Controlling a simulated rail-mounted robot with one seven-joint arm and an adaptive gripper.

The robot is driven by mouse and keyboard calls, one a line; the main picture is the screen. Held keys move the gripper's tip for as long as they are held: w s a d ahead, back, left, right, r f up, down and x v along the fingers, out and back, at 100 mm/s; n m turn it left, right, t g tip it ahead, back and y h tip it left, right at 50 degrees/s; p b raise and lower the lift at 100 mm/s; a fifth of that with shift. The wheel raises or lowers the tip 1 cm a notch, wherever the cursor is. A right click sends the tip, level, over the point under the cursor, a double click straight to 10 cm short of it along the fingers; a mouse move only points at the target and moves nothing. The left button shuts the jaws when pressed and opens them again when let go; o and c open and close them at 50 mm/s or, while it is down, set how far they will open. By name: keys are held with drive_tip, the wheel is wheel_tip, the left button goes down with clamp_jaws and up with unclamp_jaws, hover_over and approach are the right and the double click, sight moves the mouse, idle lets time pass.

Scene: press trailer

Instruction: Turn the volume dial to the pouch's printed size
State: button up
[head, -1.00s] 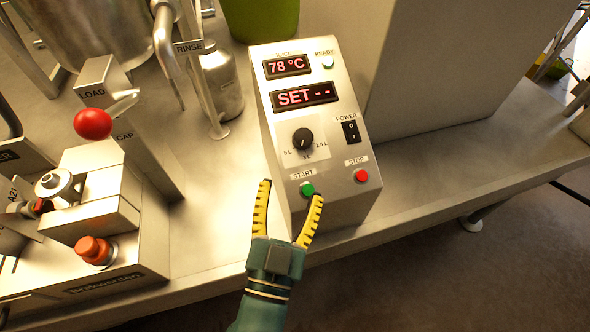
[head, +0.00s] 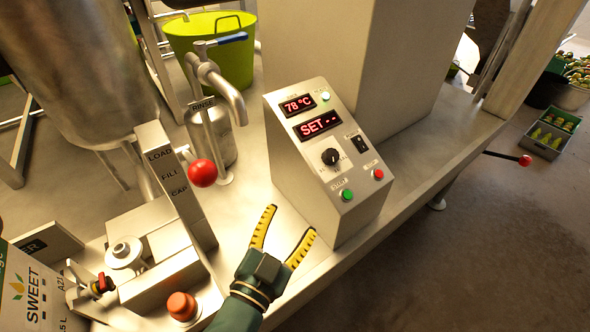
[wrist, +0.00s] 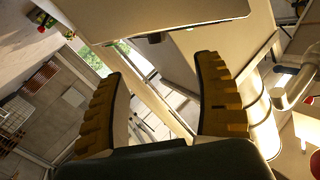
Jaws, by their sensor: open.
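The volume dial (head: 330,157) is a black knob on the sloped front of the steel control box (head: 292,158). Its scale marks are too small to read now. The display (head: 318,126) above it reads "SET - -". A pouch (head: 35,285) printed "SWEET" stands at the lower left, cut by the picture edge; a size ending in ".5 L" shows on it, its first digit not readable. My gripper (head: 291,220) is open and empty, below and left of the dial, apart from the box. Its yellow fingers also show in the wrist view (wrist: 158,75); the dial does not.
A green start button (head: 347,195), a red stop button (head: 377,174) and a power switch (head: 359,144) surround the dial. The filling station with a red ball lever (head: 202,173) and an orange-red button (head: 182,306) stands left. The bench (head: 420,160) is clear right of the box.

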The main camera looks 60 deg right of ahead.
approach(330, 159)
drive_tip(key=shift+g, duration=0.3)
drive_tip(key=d+b, duration=0.1)
drive_tip(key=d, duration=0.2)
drive_tip(key=w+d+b, duration=0.1)
drive_tip(key=d, duration=0.2)
drive_tip(key=d+b, duration=0.1)
drive_tip(key=d, duration=0.3)
drive_tip(key=shift+w+d, duration=0.1)
drive_tip(key=shift+w, duration=0.1)
drive_tip(key=shift+f, duration=0.1)
clamp_jaws()
